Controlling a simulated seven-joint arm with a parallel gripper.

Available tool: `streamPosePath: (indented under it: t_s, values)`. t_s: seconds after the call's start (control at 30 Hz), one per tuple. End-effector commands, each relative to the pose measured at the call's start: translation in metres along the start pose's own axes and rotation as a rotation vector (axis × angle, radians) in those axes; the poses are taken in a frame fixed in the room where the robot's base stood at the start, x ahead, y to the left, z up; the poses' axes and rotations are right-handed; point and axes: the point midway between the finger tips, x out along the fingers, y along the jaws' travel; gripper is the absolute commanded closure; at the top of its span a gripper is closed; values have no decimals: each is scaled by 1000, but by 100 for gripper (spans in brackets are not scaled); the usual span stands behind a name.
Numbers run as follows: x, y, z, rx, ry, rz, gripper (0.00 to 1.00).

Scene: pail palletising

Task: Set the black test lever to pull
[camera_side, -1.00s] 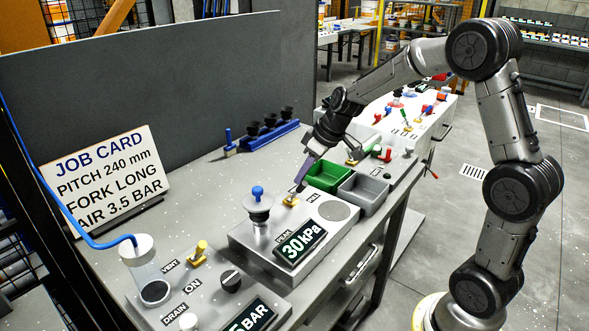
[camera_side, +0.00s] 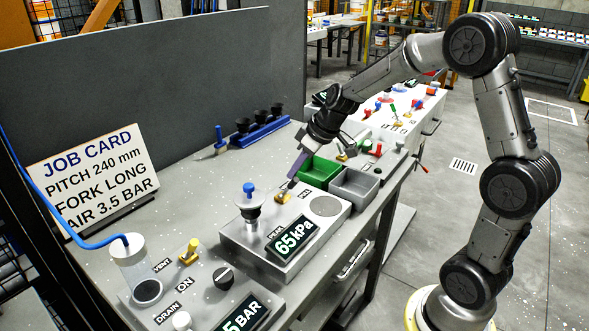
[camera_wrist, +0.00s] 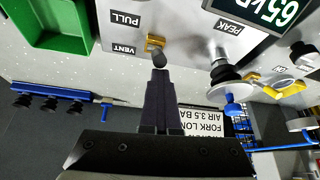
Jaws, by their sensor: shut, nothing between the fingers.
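The black test lever (camera_wrist: 158,59) has a dark round knob on a brass-coloured base (camera_wrist: 153,42), beside white-on-black PULL (camera_wrist: 124,18) and VENT (camera_wrist: 124,49) labels. In the wrist view its knob shows on the VENT side of the base, but I cannot tell its setting for sure. In the side view its base (camera_side: 283,197) is on the grey test box, with the lever partly hidden by my fingers. My gripper (camera_wrist: 160,76) is shut and empty, its tips right at the knob; I cannot tell whether they touch. The PEAK display (camera_side: 292,238) reads 65 kPa.
A suction cup with a blue top (camera_side: 249,200) stands close to the lever. Green (camera_side: 317,172) and grey (camera_side: 354,188) bins are behind the box. A yellow lever (camera_side: 190,250) and black knob (camera_side: 223,278) are nearer the camera. A grey panel (camera_side: 130,100) backs the bench.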

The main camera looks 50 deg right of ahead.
Motion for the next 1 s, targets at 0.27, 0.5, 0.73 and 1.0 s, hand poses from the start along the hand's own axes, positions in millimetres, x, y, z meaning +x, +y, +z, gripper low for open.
streamPosePath:
  t_s: [0.27, 0.5, 0.73, 1.0]
  values:
    - [6, -3, 7, 4, -52, -20, 100]
    - [-7, -3, -39, -1, -10, -2, 100]
    - [-35, -6, -3, 4, -5, 1, 100]
    - [-60, -8, 31, 3, -3, 1, 100]
